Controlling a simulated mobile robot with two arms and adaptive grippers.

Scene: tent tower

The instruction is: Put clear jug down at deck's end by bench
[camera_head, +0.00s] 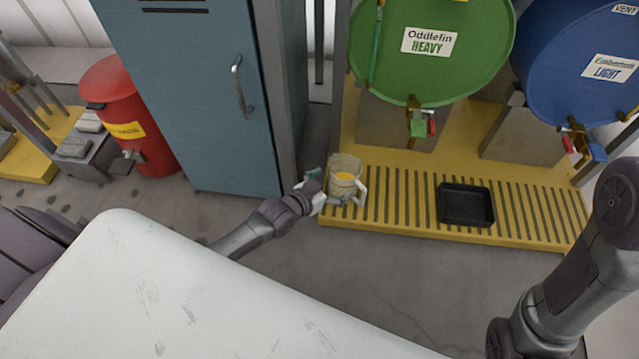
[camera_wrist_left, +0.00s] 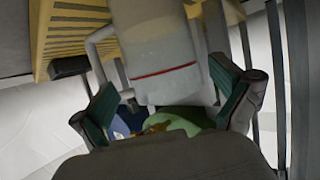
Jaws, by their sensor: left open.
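The clear jug (camera_head: 346,181) holds something yellow and stands upright at the left end of the yellow slatted deck (camera_head: 400,196), by the blue locker. My left gripper (camera_head: 329,187) is at the jug's left side, its fingers open around it. In the left wrist view the jug (camera_wrist_left: 162,62), with a red line around it, sits between the two green-padded fingers of the open gripper (camera_wrist_left: 165,108). Gaps show beside the jug there. I cannot tell whether any finger touches it. My right gripper is out of view; only its arm shows at the right.
A black tray (camera_head: 465,205) lies on the deck right of the jug. Green (camera_head: 430,50) and blue (camera_head: 585,70) drums with taps stand behind. The blue locker (camera_head: 190,90) is close on the left, a red bin (camera_head: 128,115) beyond. A pale worktop (camera_head: 170,290) fills the foreground.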

